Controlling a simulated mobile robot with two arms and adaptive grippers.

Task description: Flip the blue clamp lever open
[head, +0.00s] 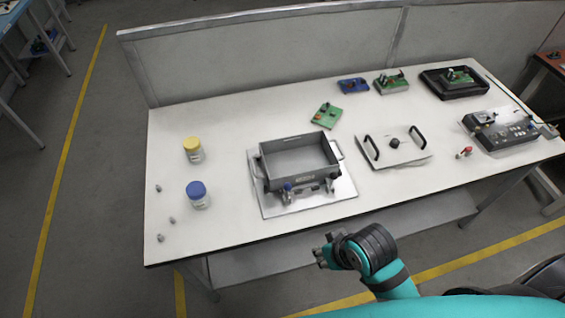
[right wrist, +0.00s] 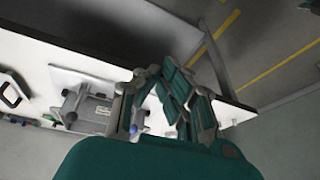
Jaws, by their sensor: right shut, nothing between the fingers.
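The blue clamp lever (head: 288,187) is at the front left of a grey metal box (head: 300,158), seen small in the head view. The box stands on a pale base plate (head: 325,200) on the table, with another clamp at its front right. My right gripper (head: 322,252) is in front of the table's near edge in the head view, apart from the lever. In the right wrist view its fingers (right wrist: 158,76) are shut and empty. They partly cover the box (right wrist: 97,108) there. I cannot make out the lever's exact pose. My left gripper is in neither view.
A lid with black handles (head: 394,147) lies right of the box. A yellow-capped jar (head: 193,150) and a blue-capped jar (head: 198,195) stand left. Green boards (head: 326,115) and a dark control panel (head: 502,131) lie farther back and right. The near-left table is mostly clear.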

